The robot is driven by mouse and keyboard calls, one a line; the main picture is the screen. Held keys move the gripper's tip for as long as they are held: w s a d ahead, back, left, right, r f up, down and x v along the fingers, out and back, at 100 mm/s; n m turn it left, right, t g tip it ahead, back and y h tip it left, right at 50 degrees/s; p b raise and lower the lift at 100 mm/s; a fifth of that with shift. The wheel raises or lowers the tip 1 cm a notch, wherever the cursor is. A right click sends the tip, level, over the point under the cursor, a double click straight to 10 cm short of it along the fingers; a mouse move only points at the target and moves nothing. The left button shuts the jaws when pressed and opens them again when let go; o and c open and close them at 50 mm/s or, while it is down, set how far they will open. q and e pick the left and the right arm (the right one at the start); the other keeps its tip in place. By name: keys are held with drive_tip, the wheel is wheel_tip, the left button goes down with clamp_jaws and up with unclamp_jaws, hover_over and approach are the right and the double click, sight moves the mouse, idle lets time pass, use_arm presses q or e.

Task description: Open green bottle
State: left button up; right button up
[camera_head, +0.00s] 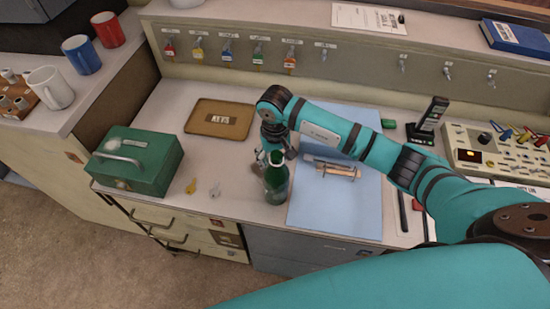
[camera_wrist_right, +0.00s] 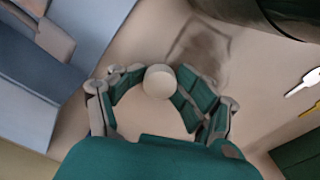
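The green bottle (camera_head: 276,185) stands upright near the front edge of the counter, beside the left edge of the blue mat. My right gripper (camera_head: 274,156) hangs over it with fingers beside its neck, partly hiding the top. In the right wrist view, a pale round piece (camera_wrist_right: 158,82), which looks like the bottle's top, shows between the fingertips of my right gripper (camera_wrist_right: 160,78). The fingers are spread, with a gap on the left; contact on the right is unclear. My left gripper is in neither view.
A green cash box (camera_head: 138,160) and brown tray (camera_head: 219,119) stand to the left. Loose key tags (camera_head: 191,187) lie left of the bottle. The blue mat (camera_head: 335,215) carries a metal item (camera_head: 335,170). A console (camera_head: 495,150) and radio (camera_head: 428,118) are at right.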

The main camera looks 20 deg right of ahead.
drive_tip(key=shift+s+f, duration=0.2)
drive_tip(key=shift+r, duration=0.15)
drive_tip(key=shift+w+d+r+p, duration=0.1)
drive_tip(key=shift+w+r+p, duration=0.05)
drive_tip(key=shift+r+p, duration=0.7)
wheel_tip(320, 180, up, 12)
drive_tip(key=b, duration=0.2)
drive_tip(key=shift+f, duration=0.2)
